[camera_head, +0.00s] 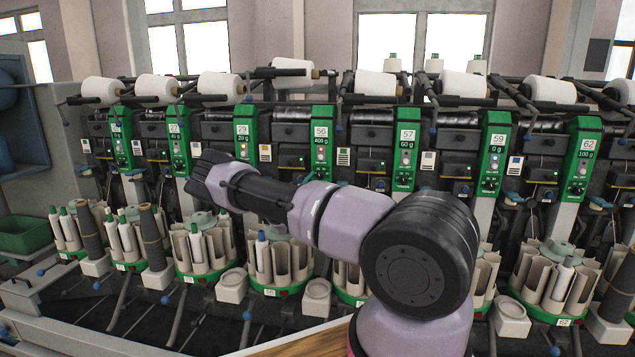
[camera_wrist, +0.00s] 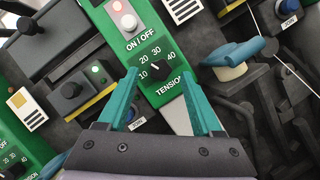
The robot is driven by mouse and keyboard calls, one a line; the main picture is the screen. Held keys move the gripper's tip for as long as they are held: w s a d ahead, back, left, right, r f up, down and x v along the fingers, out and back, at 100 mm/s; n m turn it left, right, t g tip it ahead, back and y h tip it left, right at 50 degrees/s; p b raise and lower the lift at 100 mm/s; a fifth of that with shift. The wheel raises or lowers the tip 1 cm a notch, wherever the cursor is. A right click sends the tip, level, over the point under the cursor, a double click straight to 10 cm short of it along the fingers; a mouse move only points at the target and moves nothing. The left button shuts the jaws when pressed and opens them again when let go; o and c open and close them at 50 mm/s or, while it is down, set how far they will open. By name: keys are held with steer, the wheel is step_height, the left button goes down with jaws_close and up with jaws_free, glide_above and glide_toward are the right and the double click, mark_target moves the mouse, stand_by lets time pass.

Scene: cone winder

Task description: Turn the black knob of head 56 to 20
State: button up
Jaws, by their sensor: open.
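The green panel of head 56 (camera_head: 323,140) stands near the middle of the head view, marked 56 and 400 g. My arm crosses its lower end, and its knob is not clear there. In the wrist view a green panel (camera_wrist: 170,48) carries a black knob (camera_wrist: 156,68) on a tension scale with 10, 20, 30 and 40. The knob's white mark seems to point to the upper left, around 10 to 20. My gripper (camera_wrist: 160,74) is open, its teal fingers on either side of the knob's lower area, apparently not touching it. No head number shows in the wrist view.
The panel of head 29 (camera_head: 245,135) is close to my arm's end, and the panel of head 57 (camera_head: 405,150) is to the right.

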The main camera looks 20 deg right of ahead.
steer(key=v, duration=0.9)
steer(key=shift+s, duration=0.2)
steer(key=shift+a+f, duration=0.15)
steer(key=s+d+r+m+g+y, duration=0.25)
steer(key=s+r+m+g, duration=0.25)
steer(key=s+m+g, duration=0.3)
steer(key=s+d+r+m+g+y, duration=0.1)
steer(key=s+d+r+m+g, duration=0.3)
steer(key=s+r+m+g, duration=0.45)
steer(key=s+a+r+m+t+y, duration=0.3)
steer(key=s+a+r+t+y, duration=0.2)
steer(key=s+a+r, duration=0.5)
steer(key=s+a+r+m+t+y, duration=0.3)
steer(key=s+a+r+y, duration=0.6)
steer(key=s, duration=0.7)
steer(key=shift+a+r+t+y, duration=0.35)
steer(key=shift+a+r+t, duration=0.25)
steer(key=shift+t, duration=0.25)
